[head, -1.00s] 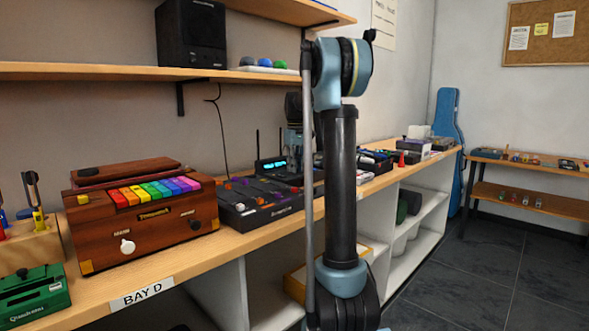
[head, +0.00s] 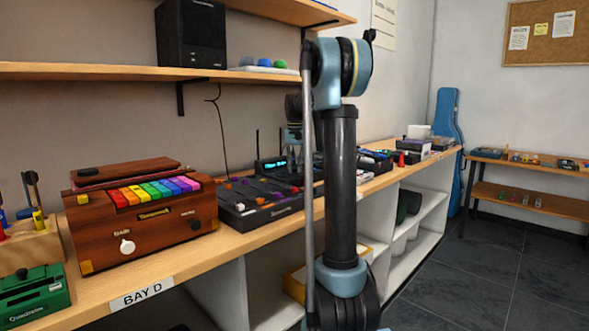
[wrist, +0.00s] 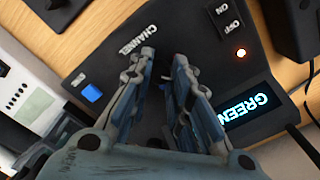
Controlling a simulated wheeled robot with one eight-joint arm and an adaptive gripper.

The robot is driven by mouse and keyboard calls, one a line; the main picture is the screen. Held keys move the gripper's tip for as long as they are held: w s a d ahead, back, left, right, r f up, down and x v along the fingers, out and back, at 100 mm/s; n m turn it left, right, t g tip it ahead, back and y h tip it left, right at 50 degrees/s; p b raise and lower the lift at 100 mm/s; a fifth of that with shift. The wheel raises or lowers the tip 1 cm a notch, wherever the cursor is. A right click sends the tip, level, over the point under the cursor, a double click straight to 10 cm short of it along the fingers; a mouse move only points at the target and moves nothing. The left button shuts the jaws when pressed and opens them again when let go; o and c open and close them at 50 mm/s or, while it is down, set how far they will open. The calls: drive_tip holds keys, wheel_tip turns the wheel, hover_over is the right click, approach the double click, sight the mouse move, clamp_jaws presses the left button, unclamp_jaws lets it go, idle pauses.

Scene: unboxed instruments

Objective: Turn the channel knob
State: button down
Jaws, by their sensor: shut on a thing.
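The channel device is a dark box (wrist: 118,68) with a white CHANNEL label, a blue button (wrist: 92,93) and a display (wrist: 249,104) reading GREEN in cyan letters. In the head view, its lit display (head: 274,167) shows at the back of the bench, partly behind my arm. My gripper (wrist: 166,72) is over the panel beside the CHANNEL label, its fingers shut on the channel knob. The knob itself is mostly hidden between the fingers. In the head view, my gripper (head: 293,138) is small and partly hidden by my arm.
An ON/OFF switch (wrist: 226,20) and a lit orange lamp (wrist: 241,53) are on the same panel. A black mixer-like unit (head: 262,205) and a wooden box with rainbow keys (head: 145,230) stand to the left on the bench. A shelf (head: 120,71) hangs above.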

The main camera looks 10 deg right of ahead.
drive_tip(key=shift+w+m, duration=0.1)
drive_tip(key=shift+m, duration=0.8)
drive_tip(key=c, duration=1.5)
unclamp_jaws()
drive_tip(key=shift+o, duration=0.2)
wheel_tip(320, 180, up, 12)
